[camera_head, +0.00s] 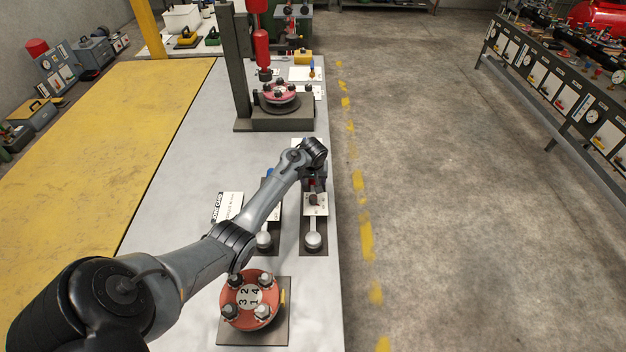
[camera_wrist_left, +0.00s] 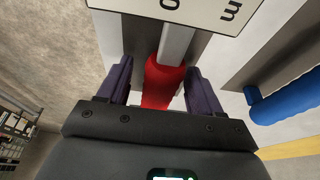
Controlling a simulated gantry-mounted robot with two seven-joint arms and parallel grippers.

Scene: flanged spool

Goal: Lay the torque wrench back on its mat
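A torque wrench lies along a dark mat (camera_head: 304,247) near the bench's right edge. Its silver head (camera_head: 313,241) points towards me. A white card (camera_head: 316,205) lies across its shaft. My left gripper (camera_head: 314,186) is over the handle end of this wrench, pointing down. In the left wrist view the red handle (camera_wrist_left: 162,83) lies between the two fingers (camera_wrist_left: 161,85). A gap shows between the handle and the left finger, so the gripper looks open around it. The handle is mostly hidden in the head view. My right gripper is not in view.
A second wrench (camera_head: 264,241) lies just left; a blue handle (camera_wrist_left: 284,98) shows in the wrist view. A red flanged spool (camera_head: 236,297) with numbered top stands nearer on a plate. A press (camera_head: 242,70) with another spool (camera_head: 281,94) stands farther back.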

